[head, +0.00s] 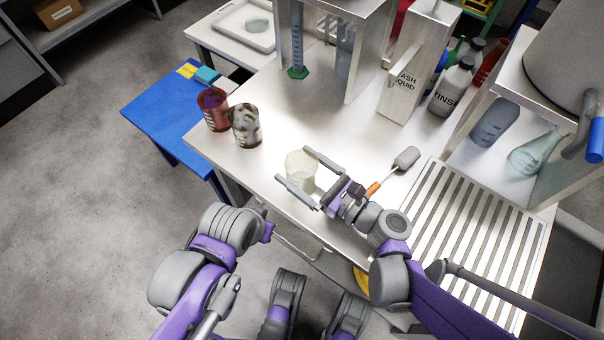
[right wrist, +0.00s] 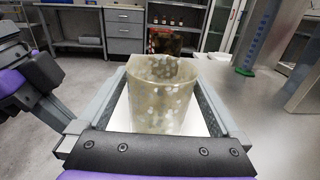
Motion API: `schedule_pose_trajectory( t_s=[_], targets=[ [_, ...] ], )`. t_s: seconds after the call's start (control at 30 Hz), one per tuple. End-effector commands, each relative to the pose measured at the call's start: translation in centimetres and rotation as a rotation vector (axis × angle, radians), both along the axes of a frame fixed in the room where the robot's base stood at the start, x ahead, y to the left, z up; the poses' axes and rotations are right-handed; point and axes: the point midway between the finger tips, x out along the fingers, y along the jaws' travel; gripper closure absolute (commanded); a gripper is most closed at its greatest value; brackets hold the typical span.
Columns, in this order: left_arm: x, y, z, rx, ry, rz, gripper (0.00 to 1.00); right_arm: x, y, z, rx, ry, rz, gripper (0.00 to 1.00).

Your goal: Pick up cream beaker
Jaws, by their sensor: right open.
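The cream beaker (head: 298,166) is a pale translucent cup standing upright on the bright table near its front edge. My right gripper (head: 293,165) is open, with one finger on each side of the beaker. In the right wrist view the speckled beaker (right wrist: 160,98) stands between the two fingers. I cannot tell whether either finger touches it. My left arm (head: 230,226) is low in the head view, apart from the beaker, and its fingers do not show.
A red beaker (head: 213,110) and a mottled grey beaker (head: 246,127) stand left of the cream one. A grey-headed tool with an orange handle (head: 374,188) lies to the right, beside a slatted rack (head: 470,235). Bottles (head: 452,90) stand behind.

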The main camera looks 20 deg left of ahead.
Motion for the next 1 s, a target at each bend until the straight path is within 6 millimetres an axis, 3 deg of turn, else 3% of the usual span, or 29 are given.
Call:
schedule_pose_trajectory(
  t_s=[0.2,0.47,0.83,1.0],
  targets=[
    [0.1,0.0,-0.4,0.000,0.001,0.000,1.00,0.8,2.5,0.0,0.000,0.000,0.001,0.00],
    [0.1,0.0,-0.4,0.000,0.001,0.000,1.00,0.9,2.6,0.0,0.000,0.000,-0.001,0.02],
    [0.1,0.0,-0.4,0.000,0.001,0.000,1.00,0.9,2.6,0.0,0.000,0.000,-0.001,0.68],
    [0.1,0.0,-0.4,0.000,0.001,0.000,1.00,0.9,2.6,0.0,0.000,0.000,-0.001,0.71]
  ],
)
